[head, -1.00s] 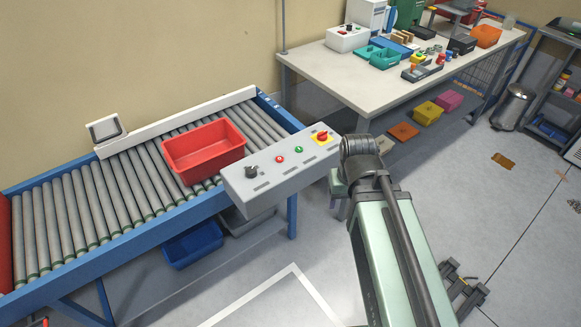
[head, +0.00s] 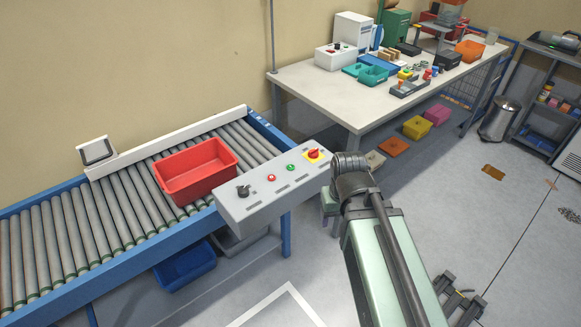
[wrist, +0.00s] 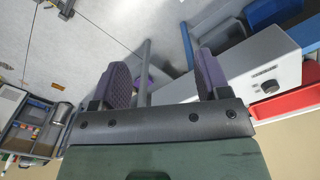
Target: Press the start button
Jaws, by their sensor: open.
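The grey control panel (head: 255,207) stands at the near edge of the conveyor. In the head view it carries a green button (head: 290,168), a red button (head: 271,178), a black knob (head: 243,190) and a red switch on yellow (head: 314,154). I take the green one as the start button; no label is readable. My gripper (wrist: 162,82) is open and empty in the wrist view, with dark purple finger pads. The panel (wrist: 240,72) and its knob (wrist: 267,88) show to its right there; the green button is out of sight.
A red bin (head: 208,182) sits on the roller conveyor (head: 95,222) behind the panel. A blue bin (head: 184,268) is below the conveyor. A workbench (head: 322,87) with trays and boxes stands behind. The floor (head: 420,215) at right is mostly open.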

